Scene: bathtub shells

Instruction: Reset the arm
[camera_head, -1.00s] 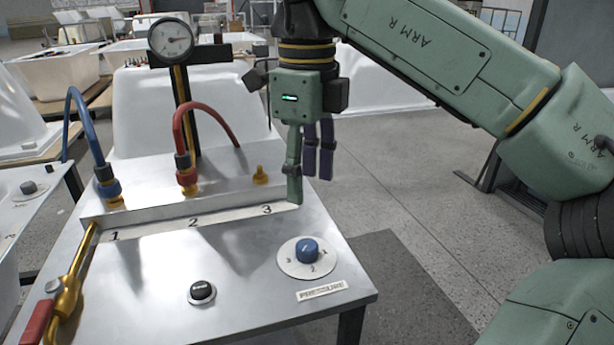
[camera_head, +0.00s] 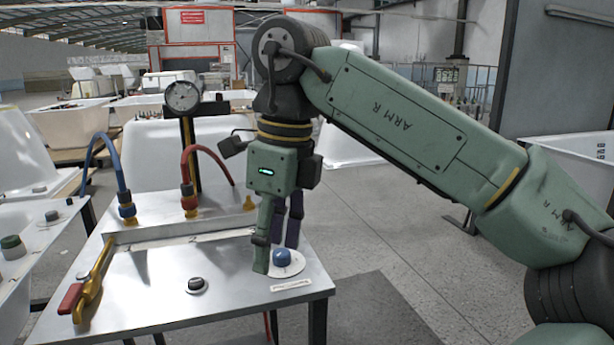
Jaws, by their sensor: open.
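My gripper (camera_head: 278,258) hangs from the green arm (camera_head: 395,118) with its fingers pointing down. It is open and empty, above the right part of the metal test bench (camera_head: 150,275). One green finger is in front and two dark purple fingers are behind it. In the picture the fingers overlap the blue pressure knob (camera_head: 282,256) on its white dial. I cannot tell how high above the knob they are. The fingers hide part of the numbered strip.
The bench carries a blue hose (camera_head: 116,172), a red hose (camera_head: 186,160), a pressure gauge (camera_head: 183,96) on a post, a black button (camera_head: 196,284) and a red-handled yellow lever (camera_head: 90,285). White bathtub shells (camera_head: 150,150) stand behind. Open floor (camera_head: 375,240) lies to the right.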

